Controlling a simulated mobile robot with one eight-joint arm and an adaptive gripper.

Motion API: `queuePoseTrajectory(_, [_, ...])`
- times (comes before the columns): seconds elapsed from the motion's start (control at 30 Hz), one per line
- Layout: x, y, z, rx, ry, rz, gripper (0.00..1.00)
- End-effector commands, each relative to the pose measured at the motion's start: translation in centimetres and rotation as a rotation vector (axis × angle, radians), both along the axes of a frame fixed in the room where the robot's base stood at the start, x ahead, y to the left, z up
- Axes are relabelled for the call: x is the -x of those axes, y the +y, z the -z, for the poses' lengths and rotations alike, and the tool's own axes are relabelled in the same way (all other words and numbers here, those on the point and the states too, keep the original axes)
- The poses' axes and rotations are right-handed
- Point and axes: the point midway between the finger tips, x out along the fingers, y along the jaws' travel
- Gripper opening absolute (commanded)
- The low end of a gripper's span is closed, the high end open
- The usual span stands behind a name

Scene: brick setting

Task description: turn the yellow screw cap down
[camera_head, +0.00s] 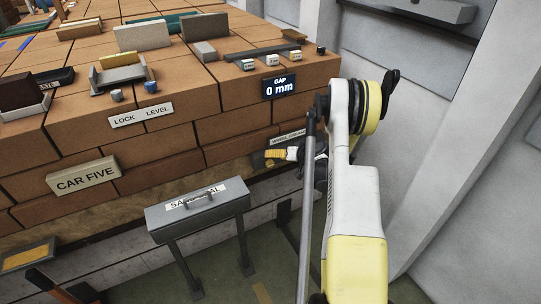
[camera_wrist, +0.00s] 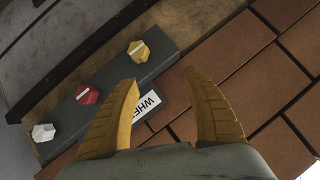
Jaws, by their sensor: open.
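The yellow screw cap (camera_wrist: 138,50) sits on a dark grey strip (camera_wrist: 110,72) in the wrist view, with a pale line across its faceted top. A red cap (camera_wrist: 87,94) and a white cap (camera_wrist: 43,132) stand in a row with it on the strip. My gripper (camera_wrist: 158,78) is open, with nothing between its ribbed yellow fingers. The yellow cap lies beyond the fingertips, near the left one in the picture, and shows apart from both. In the head view my gripper (camera_head: 276,154) is low at the brick front, where the caps cannot be told clearly.
A white label (camera_wrist: 147,101), partly hidden by the left finger, lies beside the strip. A grey box (camera_head: 200,210) on legs stands before the brick wall (camera_head: 150,152). A pale wall rises at right.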

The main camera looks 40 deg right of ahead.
Motion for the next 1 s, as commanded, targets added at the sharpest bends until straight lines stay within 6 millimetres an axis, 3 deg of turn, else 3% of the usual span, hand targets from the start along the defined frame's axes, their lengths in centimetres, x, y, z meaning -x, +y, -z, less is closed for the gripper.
queuePoseTrajectory(0.1, [2.6,-0.3,0.0,0.143,0.131,-0.063,0.55])
queuePoseTrajectory(0.23, [3.2,-0.5,1.1,0.198,0.183,-0.089,0.55])
queuePoseTrajectory(0.7, [-3.0,-0.4,7.2,0.196,0.182,-0.089,0.55])
queuePoseTrajectory(1.0, [-4.3,-0.4,8.1,0.196,0.182,-0.087,0.55])
